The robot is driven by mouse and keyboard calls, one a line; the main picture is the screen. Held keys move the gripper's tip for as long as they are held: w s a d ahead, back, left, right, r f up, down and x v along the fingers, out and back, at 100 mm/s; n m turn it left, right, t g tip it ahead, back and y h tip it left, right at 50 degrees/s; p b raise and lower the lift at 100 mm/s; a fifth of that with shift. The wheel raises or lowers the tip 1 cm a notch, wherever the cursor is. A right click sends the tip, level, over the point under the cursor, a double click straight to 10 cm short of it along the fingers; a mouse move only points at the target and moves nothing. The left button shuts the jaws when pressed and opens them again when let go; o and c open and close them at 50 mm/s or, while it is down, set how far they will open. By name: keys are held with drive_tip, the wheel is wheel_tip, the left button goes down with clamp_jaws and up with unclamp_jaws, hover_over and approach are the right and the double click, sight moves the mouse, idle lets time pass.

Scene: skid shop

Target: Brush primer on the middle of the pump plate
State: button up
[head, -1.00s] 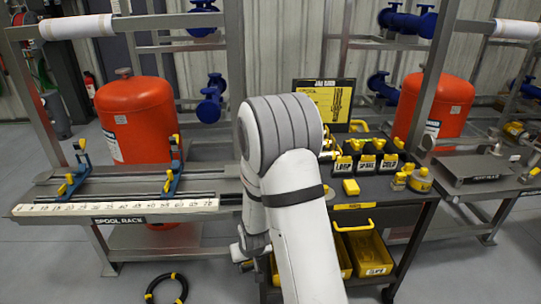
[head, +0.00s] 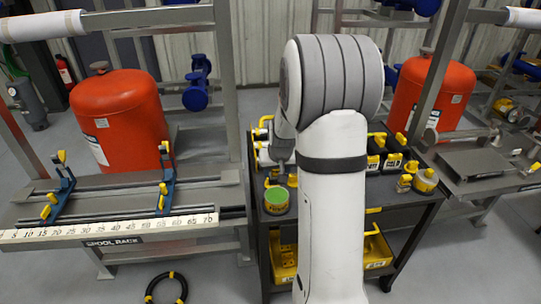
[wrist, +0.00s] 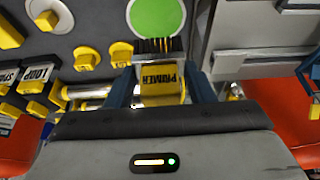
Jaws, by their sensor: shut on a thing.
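In the wrist view, my gripper (wrist: 158,88) is shut on a yellow brush handle marked PRIMER (wrist: 162,86). The dark bristles (wrist: 157,46) of this primer brush point up the picture, close to a round green surface (wrist: 157,15); I cannot tell whether they touch. In the head view, a yellow tin with a green top (head: 276,198) stands on the left of the dark cart, beside my arm. My gripper is mostly hidden there. A flat grey plate (head: 478,162) lies on the right-hand bench; its label is unreadable, so I cannot confirm it is the pump plate.
The dark cart (head: 405,205) carries black-and-yellow bins (head: 390,162) and small yellow pieces. The spool rack (head: 110,241) with blue-and-yellow clamps stands left. Red tanks (head: 122,120) stand behind. A black ring (head: 166,288) lies on the floor.

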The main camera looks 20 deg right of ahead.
drive_tip(key=shift+w+d+r, duration=0.15)
drive_tip(key=shift+r, duration=0.15)
drive_tip(key=shift+f+b, duration=1.8)
drive_tip(key=shift+f, duration=1.2)
drive_tip(key=shift+f+b, duration=0.55)
drive_tip(key=shift+b, duration=0.1)
drive_tip(key=shift+r+p, duration=2.05)
drive_tip(key=shift+r, duration=1.55)
